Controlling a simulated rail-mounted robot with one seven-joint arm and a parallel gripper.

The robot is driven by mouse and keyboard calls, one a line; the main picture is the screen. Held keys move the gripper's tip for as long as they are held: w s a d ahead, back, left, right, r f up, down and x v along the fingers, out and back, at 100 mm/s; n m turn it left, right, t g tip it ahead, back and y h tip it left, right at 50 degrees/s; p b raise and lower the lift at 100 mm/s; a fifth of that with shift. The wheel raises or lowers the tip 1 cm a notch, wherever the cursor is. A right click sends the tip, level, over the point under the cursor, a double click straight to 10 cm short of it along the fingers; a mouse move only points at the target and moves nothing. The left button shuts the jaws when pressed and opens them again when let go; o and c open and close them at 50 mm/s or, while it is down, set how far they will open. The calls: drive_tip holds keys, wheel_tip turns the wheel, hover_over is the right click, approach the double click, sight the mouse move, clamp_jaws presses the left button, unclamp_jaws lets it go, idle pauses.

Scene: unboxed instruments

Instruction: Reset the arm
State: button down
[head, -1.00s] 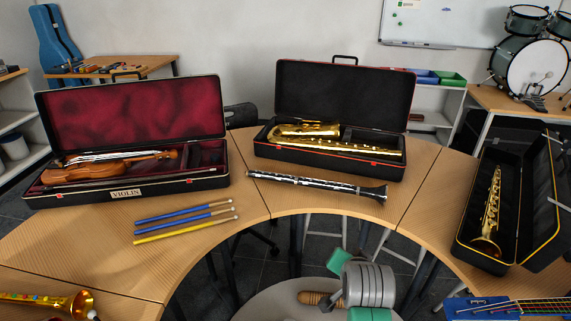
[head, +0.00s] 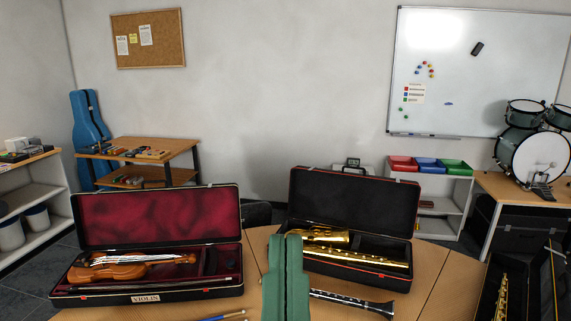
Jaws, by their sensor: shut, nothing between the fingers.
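My gripper (head: 285,240) stands at the bottom middle of the head view, its two green fingers pointing up and pressed together. It is shut and empty. It shows in front of the curved table and covers the left end of a black clarinet (head: 350,301) and part of the left edge of the black saxophone case. The rest of my arm is below the frame.
An open violin case (head: 160,215) with a violin (head: 125,267) is left of my gripper. The open saxophone case (head: 350,208) holds a brass saxophone (head: 365,259). Another open case (head: 547,285) is at right. The space above the cases is free up to the wall.

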wheel_tip(320, 180, up, 24)
drive_tip(key=p, duration=2)
drive_tip(key=shift+a, duration=0.15)
